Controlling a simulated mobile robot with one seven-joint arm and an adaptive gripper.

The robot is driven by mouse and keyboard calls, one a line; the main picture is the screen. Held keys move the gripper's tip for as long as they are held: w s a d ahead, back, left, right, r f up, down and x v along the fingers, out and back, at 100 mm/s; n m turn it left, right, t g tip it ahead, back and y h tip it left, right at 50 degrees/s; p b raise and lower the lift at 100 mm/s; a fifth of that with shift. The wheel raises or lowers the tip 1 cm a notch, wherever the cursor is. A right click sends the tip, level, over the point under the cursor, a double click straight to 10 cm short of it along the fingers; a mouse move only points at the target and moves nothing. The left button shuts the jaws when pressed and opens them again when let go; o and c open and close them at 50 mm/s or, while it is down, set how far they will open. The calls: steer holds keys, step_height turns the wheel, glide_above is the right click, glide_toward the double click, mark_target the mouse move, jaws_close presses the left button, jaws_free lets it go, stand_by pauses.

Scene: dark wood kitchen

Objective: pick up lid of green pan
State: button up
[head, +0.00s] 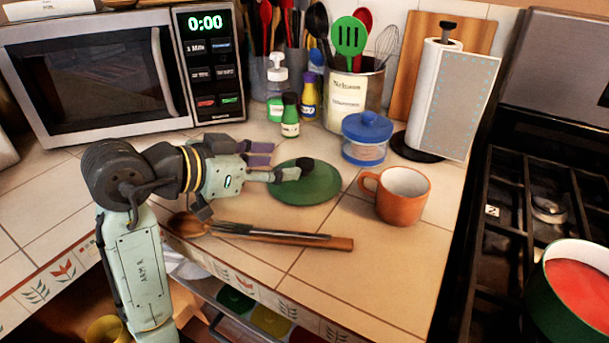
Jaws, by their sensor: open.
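The green lid (318,188) lies flat on the tiled counter, left of the orange mug. My gripper (282,163) reaches in from the left, open, with its fingers over the lid's left and back part. A dark rounded piece shows at the lid's back edge; I cannot tell whether it is the lid's knob or a fingertip. I cannot tell whether a finger touches the lid. The green pan (560,315) stands on the stove at the lower right, without a lid and with red contents.
An orange mug (403,197) and a blue-lidded jar (366,138) stand close to the lid. Wooden utensils (285,238) lie in front. Bottles, a utensil crock (352,95), a paper towel roll (440,95) and a microwave (100,75) stand behind.

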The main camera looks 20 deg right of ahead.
mark_target(306, 161)
steer(key=p+x, duration=0.1)
steer(key=x, duration=0.4)
steer(key=shift+w+d+f, duration=0.1)
steer(key=shift+d+f, duration=0.1)
steer(key=shift+d, duration=0.1)
steer(key=shift+c, duration=0.3)
steer(key=c, duration=1.2)
jaws_close()
steer(key=shift+r, duration=0.2)
